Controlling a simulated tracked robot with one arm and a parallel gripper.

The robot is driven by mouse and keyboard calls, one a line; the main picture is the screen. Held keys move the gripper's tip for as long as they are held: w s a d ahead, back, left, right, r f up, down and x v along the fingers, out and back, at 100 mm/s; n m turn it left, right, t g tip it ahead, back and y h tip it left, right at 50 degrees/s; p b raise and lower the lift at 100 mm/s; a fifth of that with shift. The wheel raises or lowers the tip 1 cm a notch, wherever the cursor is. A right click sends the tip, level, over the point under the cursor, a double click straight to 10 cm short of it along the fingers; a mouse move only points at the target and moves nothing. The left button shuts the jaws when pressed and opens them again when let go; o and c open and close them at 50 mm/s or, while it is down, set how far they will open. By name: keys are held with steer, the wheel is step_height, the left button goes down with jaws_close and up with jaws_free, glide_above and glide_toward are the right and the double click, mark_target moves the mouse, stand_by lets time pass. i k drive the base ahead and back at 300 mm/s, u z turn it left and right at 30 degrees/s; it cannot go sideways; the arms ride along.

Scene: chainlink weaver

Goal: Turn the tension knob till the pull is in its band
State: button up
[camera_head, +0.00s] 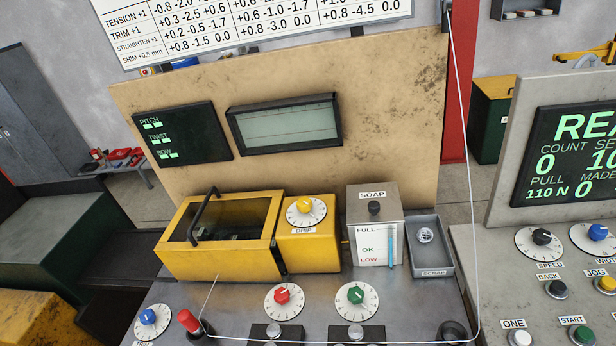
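Several dial knobs show: a blue knob (148,317) at the lower left, a red knob (282,296), a green knob (356,295) and a yellow knob (304,206) labelled DRIP. I cannot read which one is the tension knob; the label under the blue one is cut off by the lower edge. The dark display (571,155) on the right reads PULL 110 N, with COUNT 0. A thin white wire (464,90) runs down the right of the panel and along the bench front. My gripper is not in view.
A yellow box with a dark window (218,260), a grey SOAP box (377,250) and a SCRAP tray (447,258) stand on the bench. A red-tipped lever (188,321) rises at the front left. The right console has SPEED (542,237) and other knobs and buttons.

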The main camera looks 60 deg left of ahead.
mark_target(282, 295)
steer(key=z, duration=0.35)
steer(key=k, duration=1.4)
steer(key=u, duration=0.85)
steer(key=i, duration=1)
steer(key=z, duration=0.05)
